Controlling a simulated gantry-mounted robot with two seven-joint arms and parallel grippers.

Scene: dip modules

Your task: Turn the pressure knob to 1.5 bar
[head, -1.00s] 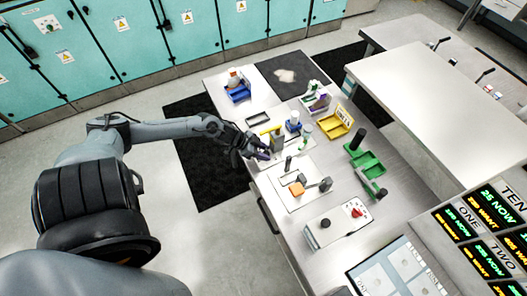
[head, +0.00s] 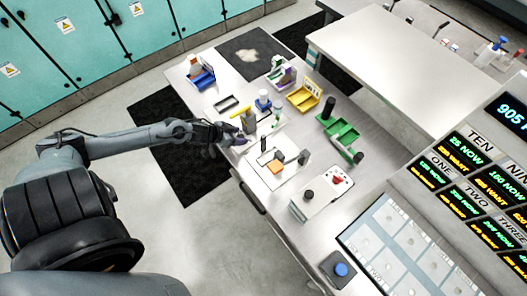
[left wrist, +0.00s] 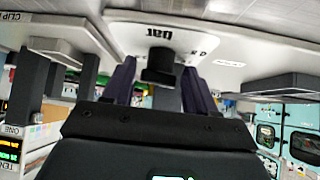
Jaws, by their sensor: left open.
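A black knob (left wrist: 160,66) sits on a white plate (left wrist: 200,38) with the letters "bar" in the left wrist view. My left gripper (left wrist: 158,88) is open, and its two dark purple fingers stand on either side of the knob. I cannot tell whether they touch it. In the head view my left gripper (head: 240,142) is at the near left edge of the bench, beside small fixtures. The knob cannot be picked out there. The knob's pointer and the value it is set to cannot be read. My right gripper is not in view.
The bench (head: 285,215) holds a yellow tray (head: 304,97), a green tray (head: 341,131), a blue bin (head: 202,75) and a white box (head: 322,196) with a red part. A display panel (head: 475,185) and a blue button (head: 341,270) are at the lower right.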

